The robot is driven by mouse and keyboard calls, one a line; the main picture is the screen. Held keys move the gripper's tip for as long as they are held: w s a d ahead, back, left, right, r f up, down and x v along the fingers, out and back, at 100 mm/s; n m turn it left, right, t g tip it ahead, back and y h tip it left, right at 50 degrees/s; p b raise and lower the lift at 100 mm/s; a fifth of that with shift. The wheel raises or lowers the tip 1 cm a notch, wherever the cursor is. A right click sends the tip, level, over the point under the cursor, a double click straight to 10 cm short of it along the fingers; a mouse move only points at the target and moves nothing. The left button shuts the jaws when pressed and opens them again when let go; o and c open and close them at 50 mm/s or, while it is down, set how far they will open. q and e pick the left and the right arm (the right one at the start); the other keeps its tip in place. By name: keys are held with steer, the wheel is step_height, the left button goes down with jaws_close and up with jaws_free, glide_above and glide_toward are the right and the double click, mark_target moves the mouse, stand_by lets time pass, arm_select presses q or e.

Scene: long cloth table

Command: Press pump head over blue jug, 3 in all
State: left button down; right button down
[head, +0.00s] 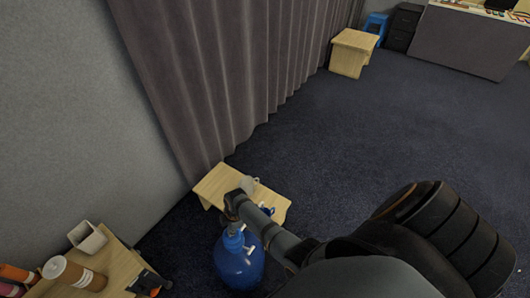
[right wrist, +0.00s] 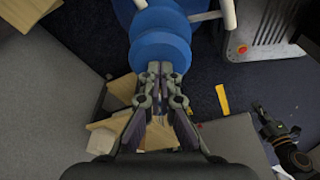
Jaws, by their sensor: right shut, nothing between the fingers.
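The blue jug (head: 240,268) stands low at the bottom centre of the head view, with a blue pump head (head: 233,240) and white parts beside it. In the right wrist view the round, stepped blue pump head (right wrist: 160,38) fills the top centre. My right gripper (right wrist: 160,70) is shut and empty, its fingertips overlapping the pump head's near edge; I cannot tell whether they touch. In the head view my right wrist is above the jug and its fingertips are hard to make out. My left gripper (right wrist: 262,115) appears small and dark at the right of the wrist view, its jaws unclear.
A wooden table (head: 118,270) at the lower left holds a white square pot (head: 87,237) and a brown-and-white cylinder (head: 74,274). Open dark carpet (head: 390,130) lies to the right.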

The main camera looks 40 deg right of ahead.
steer(key=shift+f+b, duration=0.9)
steer(key=shift+f, duration=0.4)
steer(key=shift+r, duration=0.1)
step_height(320, 180, up, 4)
steer(key=p, duration=0.5)
steer(key=shift+r, duration=0.25)
steer(key=shift+f, duration=0.15)
steer(key=shift+f+b, duration=1.95)
steer(key=shift+f, duration=0.25)
steer(key=shift+r, duration=0.1)
